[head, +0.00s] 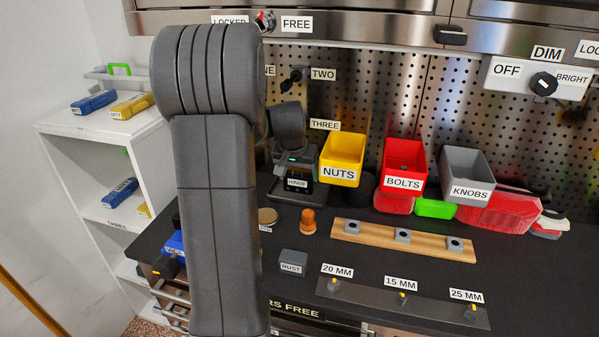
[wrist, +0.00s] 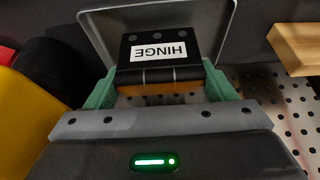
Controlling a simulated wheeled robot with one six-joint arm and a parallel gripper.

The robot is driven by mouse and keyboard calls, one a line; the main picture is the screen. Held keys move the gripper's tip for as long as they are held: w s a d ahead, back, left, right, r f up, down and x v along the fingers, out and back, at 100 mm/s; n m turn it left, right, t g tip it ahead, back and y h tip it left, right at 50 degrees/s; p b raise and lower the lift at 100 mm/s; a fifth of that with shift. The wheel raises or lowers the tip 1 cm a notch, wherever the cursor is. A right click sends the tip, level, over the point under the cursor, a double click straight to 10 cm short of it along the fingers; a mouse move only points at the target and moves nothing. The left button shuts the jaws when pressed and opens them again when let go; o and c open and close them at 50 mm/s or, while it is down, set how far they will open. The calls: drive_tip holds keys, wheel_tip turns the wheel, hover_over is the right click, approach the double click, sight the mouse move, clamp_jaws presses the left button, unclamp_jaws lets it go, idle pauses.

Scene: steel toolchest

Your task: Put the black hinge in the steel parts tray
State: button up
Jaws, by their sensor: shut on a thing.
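The black hinge (wrist: 158,33) has a white HINGE label and a brown-orange strip across its lower edge. My gripper (wrist: 160,84) is shut on it, with a green pad at each side. In the head view the hinge (head: 297,183) shows below my gripper (head: 298,172), beside the yellow bin. A grey metal tray, seemingly the steel parts tray (wrist: 93,30), frames the hinge in the wrist view. The hinge is over or inside it; I cannot tell whether it touches the floor. My arm hides part of the bench.
The yellow NUTS bin (head: 341,172) stands close on the right, with the red BOLTS bin (head: 402,183) and grey KNOBS bin (head: 467,190) beyond. A wooden strip with grey blocks (head: 380,237) and a grey RUST block (head: 292,263) lie in front. Pegboard (head: 398,85) rises behind.

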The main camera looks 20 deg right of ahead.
drive_tip(key=shift+w+d+f, duration=0.4)
drive_tip(key=shift+w+f, duration=0.05)
drive_tip(key=shift+f, duration=0.1)
drive_tip(key=shift+f, duration=0.1)
drive_tip(key=o, duration=1)
drive_tip(key=shift+f, duration=0.1)
drive_tip(key=shift+s+a+r, duration=0.1)
drive_tip(key=shift+r, duration=0.55)
drive_tip(key=v, duration=1.1)
drive_tip(key=x, duration=1.3)
drive_tip(key=shift+s+a+f, duration=0.1)
drive_tip(key=shift+s+a, duration=0.05)
drive_tip(key=shift+s, duration=0.05)
drive_tip(key=shift+s+a+r, duration=0.35)
drive_tip(key=shift+s+r, duration=0.1)
drive_tip(key=shift+r, duration=0.3)
drive_tip(key=shift+s+a+r, duration=0.35)
drive_tip(key=shift+s+r, duration=0.1)
drive_tip(key=shift+r, duration=0.25)
